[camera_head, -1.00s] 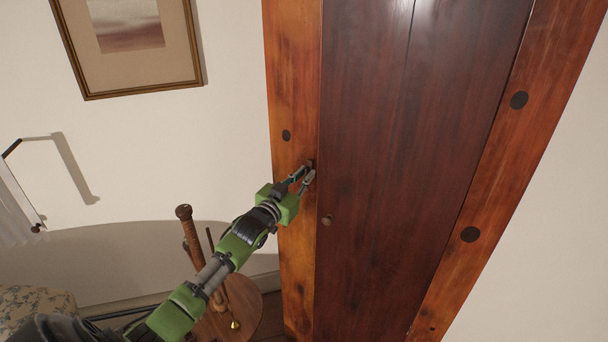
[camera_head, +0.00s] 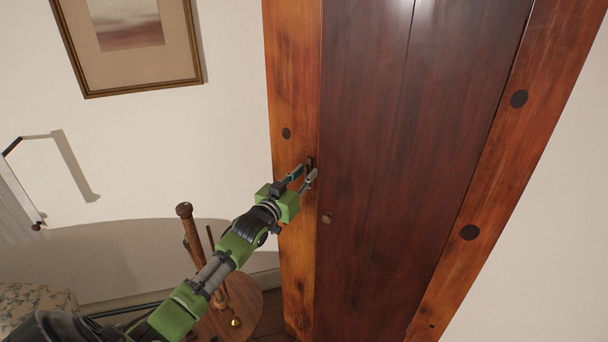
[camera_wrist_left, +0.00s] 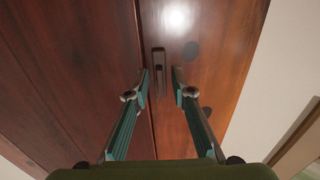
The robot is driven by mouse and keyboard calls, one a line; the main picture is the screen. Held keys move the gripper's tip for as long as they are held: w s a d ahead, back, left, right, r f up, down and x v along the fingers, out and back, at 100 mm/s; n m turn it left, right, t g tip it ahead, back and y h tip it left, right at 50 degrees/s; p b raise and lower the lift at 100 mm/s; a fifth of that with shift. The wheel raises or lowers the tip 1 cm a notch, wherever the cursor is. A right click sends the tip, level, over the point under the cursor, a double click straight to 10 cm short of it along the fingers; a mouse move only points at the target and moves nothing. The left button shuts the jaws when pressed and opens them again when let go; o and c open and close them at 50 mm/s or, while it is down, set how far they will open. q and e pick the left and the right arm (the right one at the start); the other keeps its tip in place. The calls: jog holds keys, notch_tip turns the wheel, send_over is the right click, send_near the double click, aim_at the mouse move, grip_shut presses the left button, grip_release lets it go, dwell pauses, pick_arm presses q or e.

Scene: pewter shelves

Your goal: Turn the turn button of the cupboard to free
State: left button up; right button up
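The cupboard (camera_head: 370,200) has a dark red-brown door in a lighter orange-brown frame. The turn button (camera_wrist_left: 158,62) is a small, narrow dark piece at the seam between door and frame. In the wrist view it stands lengthwise along the seam. In the head view the button (camera_head: 310,161) is small and partly hidden by my fingertips. My left gripper (camera_head: 307,176) is at the button. In the wrist view its two teal fingers (camera_wrist_left: 159,84) are apart, one on each side of the button. I cannot tell whether they touch it. My right gripper is out of view.
A round door knob (camera_head: 326,219) sits below the button. A small round wooden table (camera_head: 262,318) with wooden items stands below my left arm. A framed picture (camera_head: 190,88) hangs on the left wall. A patterned seat (camera_head: 38,300) is at the lower left.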

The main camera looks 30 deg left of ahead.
pick_arm(q)
jog(key=s, duration=1.2)
jog(key=shift+d, duration=0.45)
jog(key=s+d+f+g+b, duration=0.1)
jog(key=s+f+g+b, duration=0.2)
jog(key=f, duration=1.4)
jog(key=s+d+f+g+b, duration=0.1)
jog(key=s+f+g, duration=0.25)
jog(key=f, duration=1.35)
jog(key=s+d+f+g+b, duration=0.1)
jog(key=s+d+f+g, duration=0.15)
jog(key=s+f, duration=0.6)
jog(key=s+d+f+g+b, duration=0.1)
jog(key=s+d+f+g, duration=0.15)
jog(key=s+f, duration=0.6)
jog(key=s+d+f+m+g+b, duration=0.1)
jog(key=s+d+f, duration=0.2)
jog(key=s+f, duration=0.3)
jog(key=s+d+f+m+g+b, duration=0.1)
jog(key=s+d+f, duration=0.3)
jog(key=s, duration=0.7)
jog(key=s+d+f+m+g+h+b, duration=0.1)
jog(key=s+d+f+g, duration=0.2)
jog(key=s+f, duration=0.5)
jog(key=shift+s+d+f+m, duration=0.35)
jog(key=shift+d+f, duration=0.15)
jog(key=shift+d, duration=0.15)
